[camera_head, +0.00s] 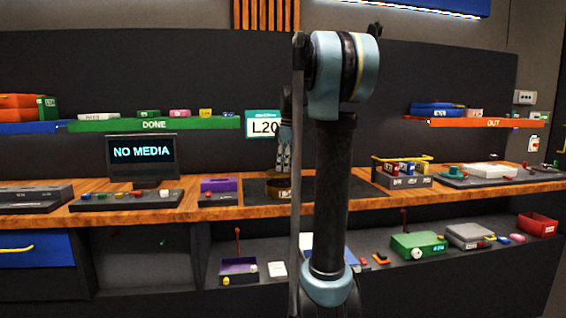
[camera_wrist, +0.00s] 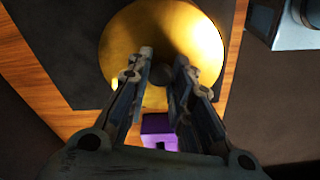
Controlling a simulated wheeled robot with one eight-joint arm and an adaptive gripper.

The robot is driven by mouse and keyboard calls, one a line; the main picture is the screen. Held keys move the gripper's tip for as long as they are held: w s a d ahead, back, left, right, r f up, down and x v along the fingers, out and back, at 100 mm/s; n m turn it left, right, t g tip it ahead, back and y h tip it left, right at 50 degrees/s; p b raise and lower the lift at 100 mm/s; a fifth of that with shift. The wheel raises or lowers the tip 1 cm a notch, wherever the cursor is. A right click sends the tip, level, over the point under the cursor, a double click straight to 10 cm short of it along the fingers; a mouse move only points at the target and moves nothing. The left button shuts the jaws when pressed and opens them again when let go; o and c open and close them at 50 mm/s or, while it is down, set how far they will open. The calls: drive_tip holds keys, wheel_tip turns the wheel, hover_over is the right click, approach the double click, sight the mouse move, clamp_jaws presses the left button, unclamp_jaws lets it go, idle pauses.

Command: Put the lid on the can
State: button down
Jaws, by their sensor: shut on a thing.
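A round gold lid (camera_wrist: 195,30) with a small dark knob fills the top middle of the wrist view. My gripper (camera_wrist: 162,62) has its two fingers on either side of the knob and is shut on the lid. In the head view my gripper (camera_head: 283,170) points down, partly behind my own arm. Right below it a brass-coloured round thing (camera_head: 279,192), the can or the lid, shows at the dark mat on the bench. I cannot tell can from lid there, or whether they touch. In the wrist view the can is not distinguishable beneath the lid.
A purple box (camera_head: 219,185) stands left of the mat (camera_head: 252,189); it also shows in the wrist view (camera_wrist: 158,128). A screen (camera_head: 142,158) stands further left. A grey block with coloured parts (camera_head: 404,181) is to the right. Shelves run above and below the bench.

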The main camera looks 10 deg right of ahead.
drive_tip(key=shift+f, duration=1.7)
drive_tip(key=shift+s+f, duration=0.1)
idle(1.2)
drive_tip(key=c, duration=0.9)
unclamp_jaws()
drive_tip(key=shift+o, duration=0.2)
drive_tip(key=shift+r, duration=3.5)
